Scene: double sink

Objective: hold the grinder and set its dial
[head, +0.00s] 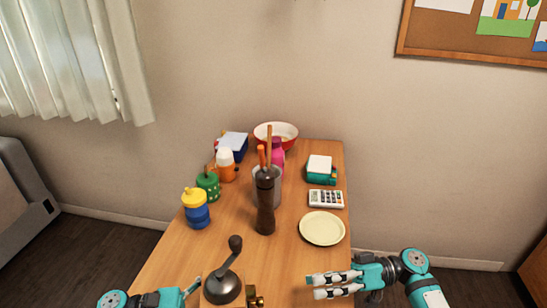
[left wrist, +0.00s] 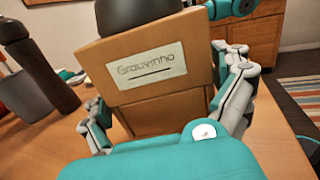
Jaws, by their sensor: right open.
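The grinder (head: 222,287) stands at the near edge of the wooden table, cut off by the head view's bottom edge. It has a dark dome, a crank with a dark knob, and a brass dial (head: 256,298) on its right side. In the left wrist view its wooden body (left wrist: 150,75) shows a label reading "Grauvinho". My left gripper (left wrist: 165,100) has its fingers against both sides of this body. The dial is hidden there. My right gripper (head: 334,285) is open and empty, to the right of the dial and apart from it.
A cream plate (head: 322,228) and a calculator (head: 326,198) lie beyond my right gripper. A tall dark pepper mill (head: 265,205) stands behind the grinder. Blue-yellow (head: 196,210) and green (head: 208,186) containers stand at the left. Bare tabletop surrounds the grinder.

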